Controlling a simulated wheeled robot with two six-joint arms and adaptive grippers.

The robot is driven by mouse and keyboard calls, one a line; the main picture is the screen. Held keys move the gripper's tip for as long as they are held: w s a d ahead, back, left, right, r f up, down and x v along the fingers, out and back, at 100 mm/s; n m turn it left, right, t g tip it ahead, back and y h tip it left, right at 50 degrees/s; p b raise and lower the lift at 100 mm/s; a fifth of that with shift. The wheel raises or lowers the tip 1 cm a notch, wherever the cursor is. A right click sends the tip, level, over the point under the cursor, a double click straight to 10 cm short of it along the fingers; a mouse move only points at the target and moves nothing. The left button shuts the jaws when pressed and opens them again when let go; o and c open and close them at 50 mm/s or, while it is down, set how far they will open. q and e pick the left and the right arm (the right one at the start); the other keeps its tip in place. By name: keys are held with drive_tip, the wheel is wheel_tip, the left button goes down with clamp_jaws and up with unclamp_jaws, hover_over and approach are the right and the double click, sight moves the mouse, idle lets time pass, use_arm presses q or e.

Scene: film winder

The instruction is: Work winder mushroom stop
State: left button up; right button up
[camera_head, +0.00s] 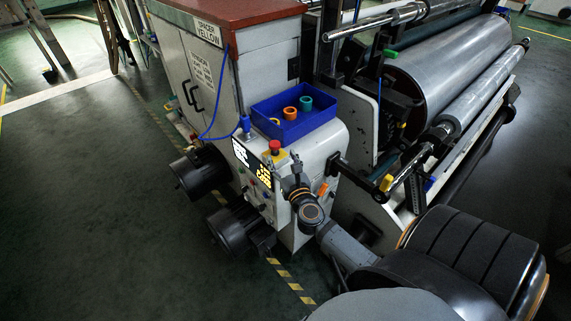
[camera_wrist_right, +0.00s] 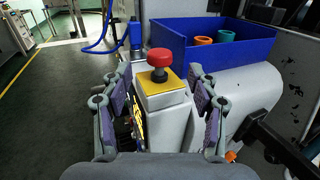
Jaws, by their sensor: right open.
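The mushroom stop, a red button on a yellow plate, tops a small grey box at the front of the winder; it shows in the head view (camera_head: 275,146) and upright in the right wrist view (camera_wrist_right: 160,60). My right gripper (camera_head: 290,172) is just in front of it in the head view. In the right wrist view the gripper (camera_wrist_right: 160,74) is open and empty, its two fingers left and right of the button's line with gaps on both sides. No contact shows. My left gripper is not in view.
A blue bin (camera_head: 290,118) with orange and teal rings sits on the winder behind the stop. A lit display (camera_head: 252,165) is on the panel below. A blue cable (camera_head: 213,122) hangs at the left. Large rollers (camera_head: 455,65) stand at the right. Open floor (camera_head: 110,220) lies left.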

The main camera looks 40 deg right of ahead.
drive_tip(key=v, duration=0.3)
drive_tip(key=shift+s+a, duration=0.15)
drive_tip(key=shift+s, duration=0.15)
idle(0.4)
drive_tip(key=s+a+f+n+g+y+b, duration=0.1)
drive_tip(key=s+f+n+g, duration=0.15)
drive_tip(key=f+n, duration=0.65)
drive_tip(key=s+f+n+g+y+b, duration=0.1)
drive_tip(key=s+f+n+y, duration=0.3)
drive_tip(key=f, duration=0.9)
drive_tip(key=s+a+f+n+g+h+b, duration=0.1)
drive_tip(key=f+n+g, duration=0.1)
drive_tip(key=f+n, duration=0.75)
drive_tip(key=s+a+f+n+g+b, duration=0.1)
drive_tip(key=s+f+n+g, duration=0.4)
drive_tip(key=s+f+n, duration=0.3)
drive_tip(key=s+a+f+n+g+b, duration=0.1)
drive_tip(key=s+f+n+g, duration=0.4)
drive_tip(key=s+f, duration=1.2)
drive_tip(key=s+a+n, duration=0.1)
drive_tip(key=s+n, duration=0.3)
drive_tip(key=s, duration=0.1)
drive_tip(key=shift+s+a+f+y+b, duration=0.2)
drive_tip(key=shift+s+a+y+b, duration=0.15)
drive_tip(key=shift+y, duration=0.05)
